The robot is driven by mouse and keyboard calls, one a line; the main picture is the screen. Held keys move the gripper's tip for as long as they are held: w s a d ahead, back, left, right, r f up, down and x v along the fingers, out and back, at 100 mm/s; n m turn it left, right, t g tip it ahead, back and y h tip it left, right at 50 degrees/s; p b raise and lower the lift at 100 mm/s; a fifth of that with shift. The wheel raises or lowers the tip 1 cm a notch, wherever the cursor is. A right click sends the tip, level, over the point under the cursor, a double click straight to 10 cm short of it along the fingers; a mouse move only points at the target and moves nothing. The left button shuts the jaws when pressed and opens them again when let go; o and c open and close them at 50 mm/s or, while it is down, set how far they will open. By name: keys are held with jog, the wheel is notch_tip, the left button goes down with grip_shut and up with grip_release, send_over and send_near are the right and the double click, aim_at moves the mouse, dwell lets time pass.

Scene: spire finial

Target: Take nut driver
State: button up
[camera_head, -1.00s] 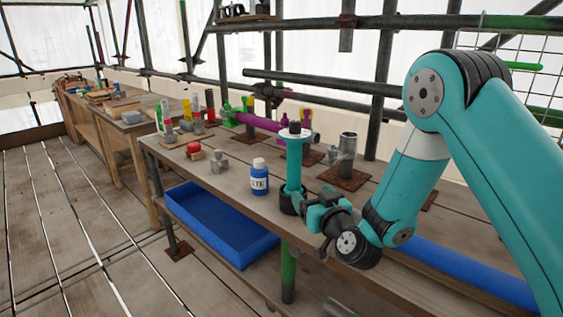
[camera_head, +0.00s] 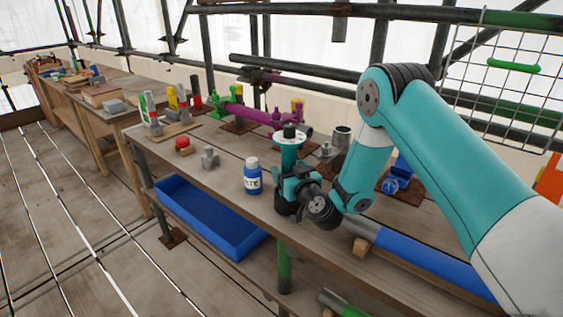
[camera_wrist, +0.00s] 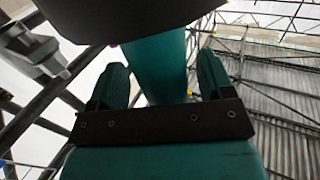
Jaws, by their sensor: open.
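I cannot make out for sure which thing is the nut driver. A teal upright post (camera_head: 288,156) with a white disc (camera_head: 287,137) and a dark top stands at the bench's front edge. My gripper (camera_head: 292,181) is at the post, below the disc. In the wrist view, the teal shaft (camera_wrist: 160,65) passes between the two teal fingers of my gripper (camera_wrist: 160,85). The fingers are open, with a gap visible on the left of the shaft; contact on the right is unclear. The post's lower end is partly hidden by my gripper.
A blue tray (camera_head: 205,222) sits below the bench. Floor at left is clear.

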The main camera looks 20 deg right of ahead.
jog(key=shift+a, duration=0.1)
jog(key=shift+c, duration=0.2)
jog(key=shift+a, duration=0.1)
jog(key=c, duration=0.4)
grip_shut()
jog(key=shift+r, duration=0.15)
